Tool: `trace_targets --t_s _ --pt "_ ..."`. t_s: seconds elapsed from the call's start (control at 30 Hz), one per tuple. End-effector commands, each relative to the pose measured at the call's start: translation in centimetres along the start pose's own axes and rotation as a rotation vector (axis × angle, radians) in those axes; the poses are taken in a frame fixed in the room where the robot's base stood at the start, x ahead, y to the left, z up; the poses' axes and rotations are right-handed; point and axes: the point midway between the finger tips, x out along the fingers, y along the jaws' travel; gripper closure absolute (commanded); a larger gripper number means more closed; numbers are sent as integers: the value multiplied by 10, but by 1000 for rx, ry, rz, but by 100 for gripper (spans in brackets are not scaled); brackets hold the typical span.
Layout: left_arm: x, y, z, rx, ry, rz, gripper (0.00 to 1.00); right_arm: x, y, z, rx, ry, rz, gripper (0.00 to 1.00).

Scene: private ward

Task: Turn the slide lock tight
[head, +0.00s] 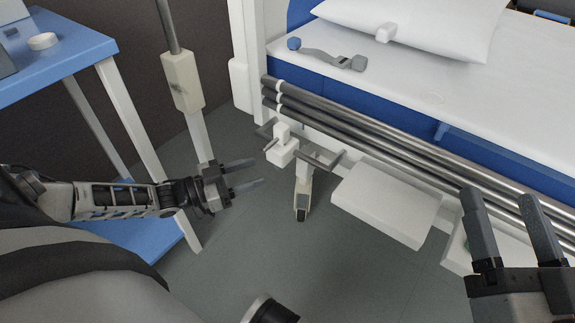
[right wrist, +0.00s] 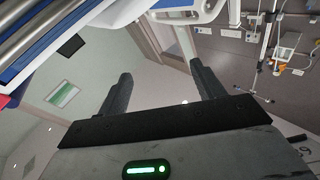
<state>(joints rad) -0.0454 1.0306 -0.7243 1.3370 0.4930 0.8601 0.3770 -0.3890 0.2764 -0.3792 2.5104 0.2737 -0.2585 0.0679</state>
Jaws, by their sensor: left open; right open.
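No part is clearly marked as the slide lock. A cream block (head: 181,82) with a small raised piece sits on an upright pole (head: 168,25), left of the bed. A white block (head: 283,150) with thin grey bars beside it is fixed low at the bed's side. My left gripper (head: 259,173) is open and empty, its fingers pointing right, just left of the white block and below the cream block. My right gripper (head: 500,194) is open and empty in front of the bed's side rails; its open fingers also show in the right wrist view (right wrist: 160,72).
The bed (head: 500,115) with folded dark rails (head: 370,135) fills the right. A strap (head: 330,58) and pillow (head: 420,20) lie on it. A blue-topped cart (head: 75,50) stands left. White panels (head: 388,203) jut below the rails.

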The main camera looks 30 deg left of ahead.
Motion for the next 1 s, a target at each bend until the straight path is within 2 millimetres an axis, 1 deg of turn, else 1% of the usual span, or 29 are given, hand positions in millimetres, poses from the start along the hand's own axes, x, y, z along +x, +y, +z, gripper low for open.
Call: trace_targets --t_s 0.03,0.2,0.4,0.5,0.6,0.9,0.97,1.0 --pt "13 0 3 0 6 2 50 1 0 -3 -44 40 -14 33" --pt "50 1 3 0 6 2 50 5 -4 -24 -189 181 -58 33" --pt "83 1 3 1 2 1 50 4 -13 -45 -332 325 -106 33" --pt "93 1 2 0 1 1 50 3 -17 -52 -377 370 -122 33" --pt "98 1 1 0 0 0 50 2 -20 -56 -402 396 -131 33" --pt "100 1 1 -1 -1 0 50 2 -21 -58 -410 405 -134 33" --pt "100 1 1 -1 -1 0 67 2 -21 -58 -410 405 -134 33" --pt "100 1 1 -1 -1 0 78 2 -21 -58 -409 405 -134 33"
